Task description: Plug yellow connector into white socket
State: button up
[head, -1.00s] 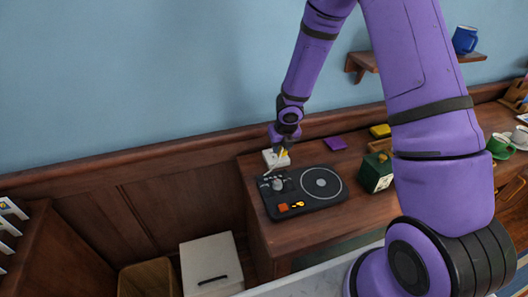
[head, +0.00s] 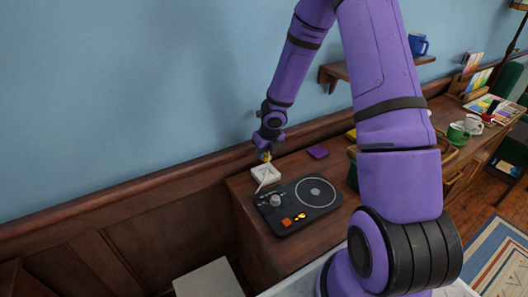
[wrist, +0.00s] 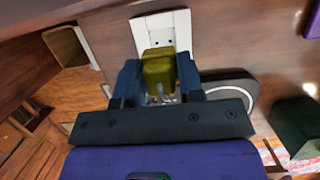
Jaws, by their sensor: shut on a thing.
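The yellow connector (wrist: 158,70) is held between the two dark fingers of my gripper (wrist: 158,85) in the wrist view. In the head view my gripper (head: 266,147) is over the back left of the wooden desk, with a small bit of yellow showing at its tip. The white socket (wrist: 164,32) is a flat white block with small dark holes, just beyond the connector in the wrist view. It also shows in the head view (head: 266,174), right below my gripper. The connector covers part of the socket, and I cannot tell whether they touch.
A black turntable-like device (head: 299,203) with orange buttons lies in front of the socket. A purple pad (head: 318,152) lies to the right. A green cup (head: 459,133) stands further right on the desk. The wall rail (head: 150,188) runs close behind.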

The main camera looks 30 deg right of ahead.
aim_at(268, 155)
jog(key=shift+f, duration=0.15)
jog(key=shift+a+f, duration=0.1)
jog(key=shift+f, duration=2.7)
jog(key=shift+f, duration=0.55)
dwell(0.5)
jog(key=o, duration=1)
jog(key=shift+r, duration=0.1)
jog(key=shift+v, duration=5.3)
